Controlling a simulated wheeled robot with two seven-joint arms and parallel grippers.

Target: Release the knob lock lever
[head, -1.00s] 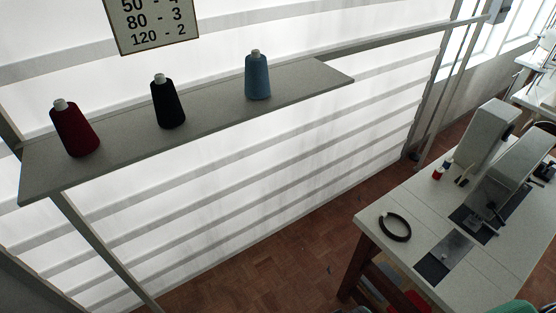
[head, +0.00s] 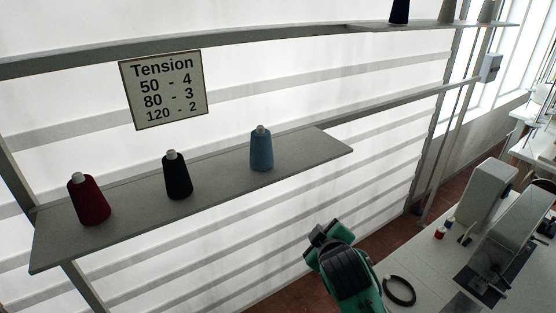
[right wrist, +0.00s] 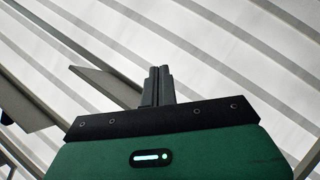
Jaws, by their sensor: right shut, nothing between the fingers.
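The sewing machine (head: 510,235) stands on the white table at the right of the head view. I cannot make out a knob lock lever on it; small dark parts show at its needle end, and the lower edge cuts off part of that area. My right gripper (head: 316,236) rises from the bottom of the head view, left of the table and apart from the machine. In the right wrist view its two fingers (right wrist: 157,72) are together, with nothing between them, against the slatted bright wall. My left gripper is not in view.
A shelf (head: 215,195) with red (head: 88,200), black (head: 177,177) and blue (head: 261,150) thread cones crosses the left and middle. A tension sign (head: 163,90) hangs above. A black ring (head: 399,291) lies on the white table (head: 425,268). An upper shelf holds more cones.

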